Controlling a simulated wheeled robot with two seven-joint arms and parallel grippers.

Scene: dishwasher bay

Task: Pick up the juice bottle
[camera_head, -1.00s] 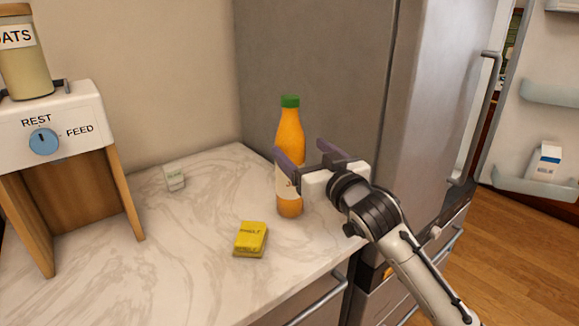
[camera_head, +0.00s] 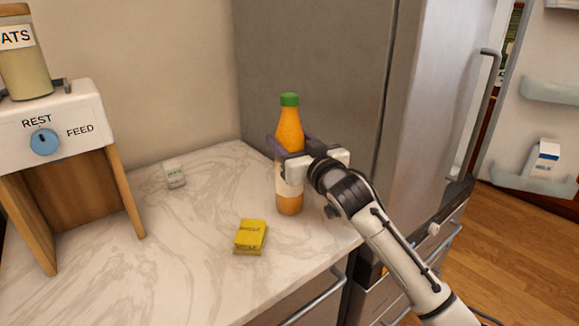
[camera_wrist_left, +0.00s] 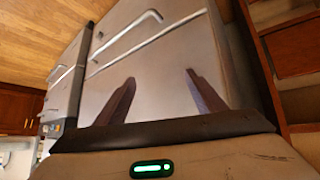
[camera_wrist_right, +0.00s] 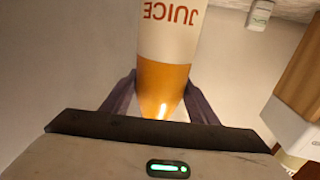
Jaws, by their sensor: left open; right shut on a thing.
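The juice bottle (camera_head: 290,204) is orange with a green cap and a white label. It stands upright on the marble counter near the fridge side. My right gripper (camera_head: 285,147) is shut on the bottle's upper body, with a finger on each side. In the right wrist view the bottle (camera_wrist_right: 165,75) sits between the two fingers (camera_wrist_right: 162,100), its JUICE label upside down in the picture. In the left wrist view my left gripper (camera_wrist_left: 158,88) is open and empty, facing grey drawer or appliance fronts. The left gripper is not in the head view.
A small pale box (camera_head: 175,174) is near the wall. A REST/FEED dispenser (camera_head: 60,135) stands at left. The grey fridge (camera_head: 320,70) rises behind the bottle; an open door with a carton (camera_head: 545,157) is at right.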

